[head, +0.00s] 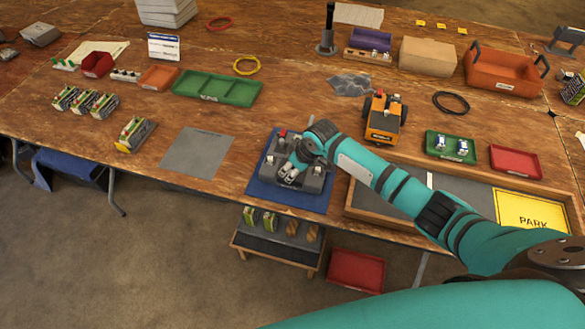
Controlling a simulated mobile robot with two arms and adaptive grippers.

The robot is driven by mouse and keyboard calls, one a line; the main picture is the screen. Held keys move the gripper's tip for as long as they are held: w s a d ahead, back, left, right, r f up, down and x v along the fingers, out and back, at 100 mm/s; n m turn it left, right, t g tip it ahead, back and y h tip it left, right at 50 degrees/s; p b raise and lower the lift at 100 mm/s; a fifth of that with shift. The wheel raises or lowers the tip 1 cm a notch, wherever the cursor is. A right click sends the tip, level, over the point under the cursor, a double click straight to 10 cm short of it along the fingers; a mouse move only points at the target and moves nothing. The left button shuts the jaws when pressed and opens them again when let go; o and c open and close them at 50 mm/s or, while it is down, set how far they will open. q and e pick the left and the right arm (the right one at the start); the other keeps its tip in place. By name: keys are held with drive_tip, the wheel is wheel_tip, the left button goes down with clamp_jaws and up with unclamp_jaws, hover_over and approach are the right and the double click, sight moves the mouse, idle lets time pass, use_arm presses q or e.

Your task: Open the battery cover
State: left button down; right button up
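A dark grey device (312,183) with small fittings on top sits on a blue mat (262,188) at the table's front edge. My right gripper (287,170) is over this device, with its fingertips low at its top. Whether it touches the device, and whether the fingers hold anything, I cannot tell. An orange wheeled vehicle (384,120) with dark wheels stands behind and to the right of the gripper, apart from it. I cannot make out a battery cover as a separate part on either one. My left gripper is not in view.
A walled grey tray with a yellow PARK pad (528,211) lies at the right, under my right arm. A green tray (451,146) holds two small items. A red tray (516,162) is beside it. A grey mat (196,152) at left is bare. Several battery-like blocks (135,134) stand further left.

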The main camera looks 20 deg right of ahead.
drive_tip(key=shift+f, duration=0.1)
clamp_jaws()
idle(0.3)
